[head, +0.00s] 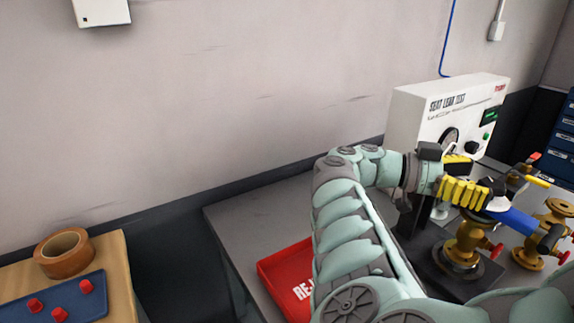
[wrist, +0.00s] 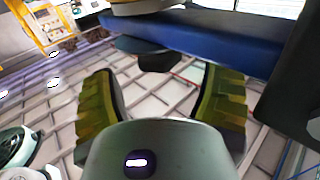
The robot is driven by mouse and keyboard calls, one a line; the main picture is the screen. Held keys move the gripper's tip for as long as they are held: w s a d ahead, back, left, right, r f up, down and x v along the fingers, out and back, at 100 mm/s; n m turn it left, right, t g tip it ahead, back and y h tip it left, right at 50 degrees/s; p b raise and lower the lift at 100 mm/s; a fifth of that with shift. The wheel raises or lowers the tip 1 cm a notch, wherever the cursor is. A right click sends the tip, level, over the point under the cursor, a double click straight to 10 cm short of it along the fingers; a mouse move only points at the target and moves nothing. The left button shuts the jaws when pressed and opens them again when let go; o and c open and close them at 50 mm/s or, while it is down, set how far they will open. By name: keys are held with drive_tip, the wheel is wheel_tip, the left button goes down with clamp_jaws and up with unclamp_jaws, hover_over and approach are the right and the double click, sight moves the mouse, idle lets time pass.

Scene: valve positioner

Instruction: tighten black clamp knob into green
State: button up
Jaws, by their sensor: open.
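My gripper (head: 478,193) has yellow fingers and is at the right, in front of the tester, beside the blue cylinder (head: 517,221) above a brass valve (head: 467,245). In the wrist view my gripper (wrist: 160,85) is open, its two fingers apart with nothing held. A dark knob-like part (wrist: 156,61) sits under the blue bar (wrist: 215,42), just beyond and between the fingertips; I cannot tell for sure that it is the clamp knob. The white SEAT LEAK TEST box (head: 430,122) has a round dial (head: 449,138), partly hidden by my arm, and a green display (head: 491,115).
A red reject tray (head: 279,272) lies on the grey bench left of my arm. More brass valves (head: 558,215) stand at the right. A wooden table (head: 118,258) at lower left holds a tape roll (head: 63,253) and a blue mat (head: 75,306) with red parts.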

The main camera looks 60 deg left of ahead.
drive_tip(key=v, duration=0.8)
drive_tip(key=shift+s+a, duration=0.2)
drive_tip(key=shift+a, duration=0.05)
